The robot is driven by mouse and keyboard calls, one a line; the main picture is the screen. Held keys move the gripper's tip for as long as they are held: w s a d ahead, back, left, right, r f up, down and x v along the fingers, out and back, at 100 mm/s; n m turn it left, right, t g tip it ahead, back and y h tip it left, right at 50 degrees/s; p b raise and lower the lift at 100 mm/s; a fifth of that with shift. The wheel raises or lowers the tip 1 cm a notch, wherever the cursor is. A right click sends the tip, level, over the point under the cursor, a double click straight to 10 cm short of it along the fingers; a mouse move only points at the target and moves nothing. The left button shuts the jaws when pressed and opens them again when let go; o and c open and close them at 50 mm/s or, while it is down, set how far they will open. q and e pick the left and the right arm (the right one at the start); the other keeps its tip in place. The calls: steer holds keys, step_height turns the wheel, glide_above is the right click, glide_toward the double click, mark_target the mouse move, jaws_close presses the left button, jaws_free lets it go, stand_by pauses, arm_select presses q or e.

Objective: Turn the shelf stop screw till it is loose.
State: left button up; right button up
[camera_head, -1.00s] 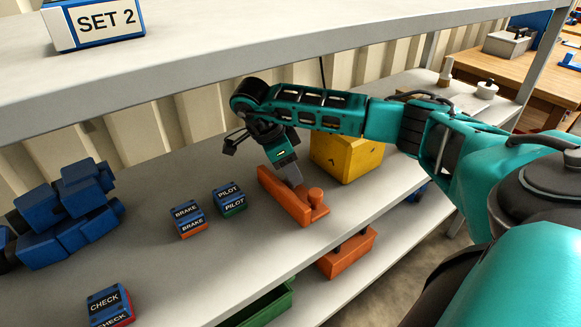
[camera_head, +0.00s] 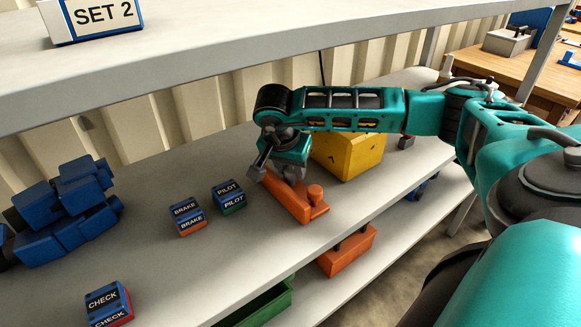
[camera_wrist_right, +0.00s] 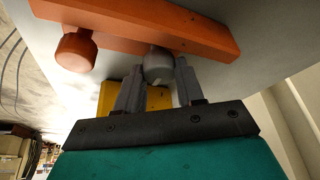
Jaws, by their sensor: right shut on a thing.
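The orange shelf stop (camera_head: 295,203) lies on the middle shelf. It has a round orange knob (camera_head: 315,192) at its near end. In the right wrist view the stop (camera_wrist_right: 190,32) crosses the top, with its orange knob (camera_wrist_right: 76,50) at left and a grey round screw (camera_wrist_right: 158,65) near its middle. My right gripper (camera_wrist_right: 160,72) is shut on this screw, one finger on each side. In the head view the right gripper (camera_head: 287,172) reaches down at the far end of the stop and hides the screw. My left gripper is not in view.
A yellow box (camera_head: 347,155) stands close behind the gripper. BRAKE blocks (camera_head: 188,218) and PILOT blocks (camera_head: 229,197) sit left of the stop. Blue blocks (camera_head: 68,210) are piled at far left. The upper shelf (camera_head: 230,75) overhangs.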

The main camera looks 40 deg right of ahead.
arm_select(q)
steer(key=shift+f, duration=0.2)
arm_select(e)
steer(key=shift+n+t, duration=0.3)
steer(key=shift+n, duration=0.5)
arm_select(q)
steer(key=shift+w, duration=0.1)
arm_select(e)
steer(key=shift+y, duration=0.3)
steer(key=o, duration=1)
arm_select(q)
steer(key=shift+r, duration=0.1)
arm_select(e)
steer(key=shift+o, duration=0.2)
steer(key=shift+r, duration=0.15)
